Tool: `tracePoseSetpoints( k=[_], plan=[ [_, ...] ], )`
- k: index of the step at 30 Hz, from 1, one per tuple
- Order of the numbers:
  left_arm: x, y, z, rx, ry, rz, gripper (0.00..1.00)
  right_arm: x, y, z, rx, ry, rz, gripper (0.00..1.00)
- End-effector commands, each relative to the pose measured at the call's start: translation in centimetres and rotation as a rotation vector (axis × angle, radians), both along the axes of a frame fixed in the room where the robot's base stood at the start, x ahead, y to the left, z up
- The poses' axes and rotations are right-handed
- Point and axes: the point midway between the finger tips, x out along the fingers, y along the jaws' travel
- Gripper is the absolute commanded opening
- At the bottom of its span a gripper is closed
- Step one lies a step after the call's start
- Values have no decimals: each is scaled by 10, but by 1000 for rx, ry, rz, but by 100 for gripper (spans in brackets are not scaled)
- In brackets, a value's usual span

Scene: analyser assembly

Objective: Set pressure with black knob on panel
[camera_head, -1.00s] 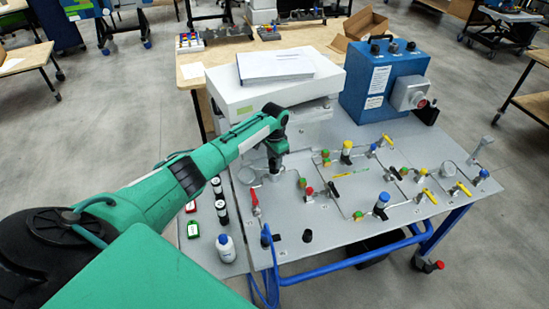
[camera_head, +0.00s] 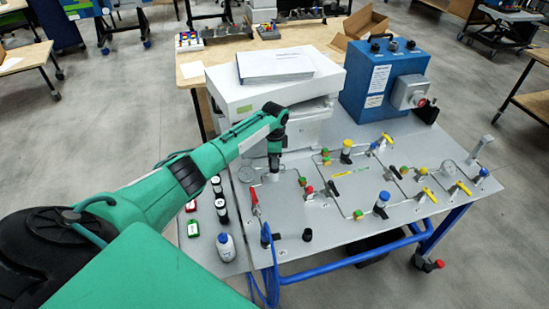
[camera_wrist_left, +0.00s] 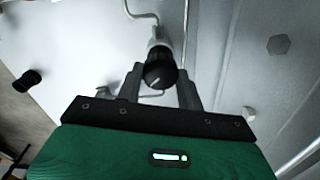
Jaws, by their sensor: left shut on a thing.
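The grey panel (camera_head: 330,222) carries tubing, valves and coloured fittings. My left gripper (camera_head: 273,172) reaches down to the panel's left part, close to the white box. In the left wrist view, the black knob (camera_wrist_left: 160,70) with a white pointer line sits between the two fingers of my left gripper (camera_wrist_left: 158,82). The fingers are shut on the knob, one at each side. In the head view the knob is hidden by the gripper and wrist. My right gripper is not in view.
A white box (camera_head: 235,100) with papers on top stands behind the gripper. A blue box (camera_head: 385,88) stands at the back right. A red-handled valve (camera_head: 255,200) is near the arm. Bottles, including a white one (camera_head: 226,248), stand left of the panel.

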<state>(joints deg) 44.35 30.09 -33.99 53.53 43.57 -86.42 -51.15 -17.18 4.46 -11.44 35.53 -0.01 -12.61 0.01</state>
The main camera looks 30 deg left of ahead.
Motion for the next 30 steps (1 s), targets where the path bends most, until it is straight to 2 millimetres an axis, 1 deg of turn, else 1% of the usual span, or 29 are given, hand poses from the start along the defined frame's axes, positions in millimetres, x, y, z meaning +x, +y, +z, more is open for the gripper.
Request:
tracePoseSetpoints(
  k=[12,13,16,26,29,30],
  plan=[
    [1,0,1,-1,-2,-7,15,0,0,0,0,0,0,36],
    [1,0,1,-1,-2,-7,39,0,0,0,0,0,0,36],
    [1,0,1,-1,-2,-6,59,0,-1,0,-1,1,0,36],
    [1,0,2,0,-1,-6,59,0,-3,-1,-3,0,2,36],
    [1,1,10,0,-4,-7,59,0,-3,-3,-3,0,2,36],
    [1,1,16,0,-4,-7,59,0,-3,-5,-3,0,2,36]
  ],
)
